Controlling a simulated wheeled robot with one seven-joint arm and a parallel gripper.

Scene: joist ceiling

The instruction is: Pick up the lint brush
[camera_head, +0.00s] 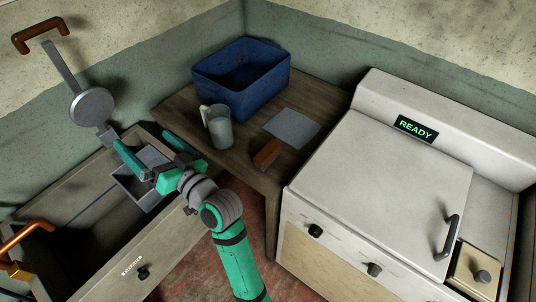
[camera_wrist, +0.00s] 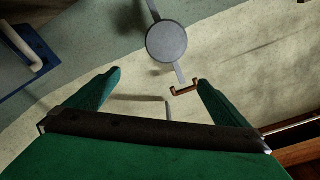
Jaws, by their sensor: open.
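A small brown block (camera_head: 267,153) lies on the wooden table, by the near-left edge of a flat grey sheet. It looks like the lint brush, though its bristles cannot be made out. My gripper (camera_head: 143,142) is left of it, above the open drawer, well apart from it and pointing away toward the wall. In the wrist view my gripper's two green fingers (camera_wrist: 160,78) are spread wide with nothing held between them. The brown block is not seen in the wrist view.
The wooden table (camera_head: 180,110) also holds a blue bin (camera_head: 225,95), a grey jug (camera_head: 220,130) and the grey sheet (camera_head: 292,128). A white machine (camera_head: 390,160) reading READY stands right. An open drawer (camera_head: 165,245) is left. A grey disc (camera_head: 92,106) on a bar is beyond my gripper.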

